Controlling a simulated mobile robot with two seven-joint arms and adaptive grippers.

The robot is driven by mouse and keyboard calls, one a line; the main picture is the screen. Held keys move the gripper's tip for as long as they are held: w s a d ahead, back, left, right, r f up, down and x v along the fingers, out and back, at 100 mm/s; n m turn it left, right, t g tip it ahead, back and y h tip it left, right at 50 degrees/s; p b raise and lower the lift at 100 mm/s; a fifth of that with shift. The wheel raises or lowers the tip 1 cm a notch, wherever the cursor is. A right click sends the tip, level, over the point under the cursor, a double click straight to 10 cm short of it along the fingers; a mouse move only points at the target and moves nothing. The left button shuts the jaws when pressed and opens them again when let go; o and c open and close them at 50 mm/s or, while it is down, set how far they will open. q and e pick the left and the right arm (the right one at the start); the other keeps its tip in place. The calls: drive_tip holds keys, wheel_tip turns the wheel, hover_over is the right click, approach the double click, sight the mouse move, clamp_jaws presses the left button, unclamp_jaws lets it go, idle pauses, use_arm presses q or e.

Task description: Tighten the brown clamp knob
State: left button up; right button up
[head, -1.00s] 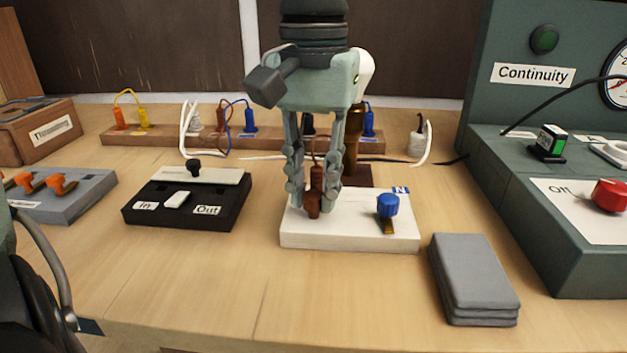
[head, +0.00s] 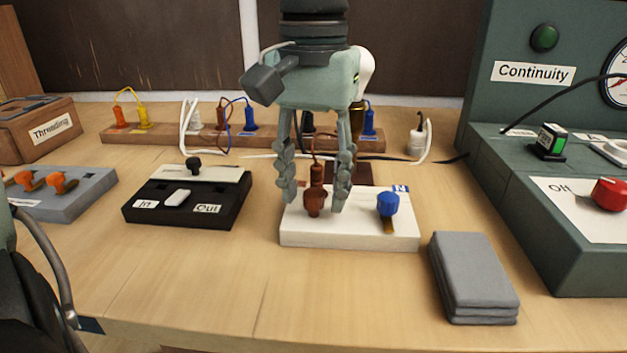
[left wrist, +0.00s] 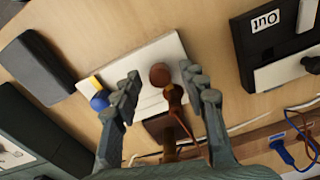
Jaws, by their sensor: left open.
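The brown clamp knob (head: 315,202) stands on the left part of a white block (head: 347,240). A brown plug with a lead is right behind the knob. My left gripper (head: 313,207) points down with its fingers spread on either side of the knob, open and apart from it. In the left wrist view the knob (left wrist: 160,75) lies between the open fingers (left wrist: 162,85), closer to the right one. A blue knob (head: 388,204) stands on the block's right part. My right gripper is not in view.
A black In/Out box (head: 187,217) stands to the left and grey stacked pads (head: 473,279) lie at right front. The green Continuity tester (head: 560,232) is at the right. A wooden plug rack (head: 164,137) and white cables lie behind. The front table is bare.

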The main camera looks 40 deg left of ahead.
sight(313, 192)
use_arm(q)
drive_tip(key=shift+r, duration=0.1)
wheel_tip(313, 192, up, 12)
idle(0.4)
idle(0.5)
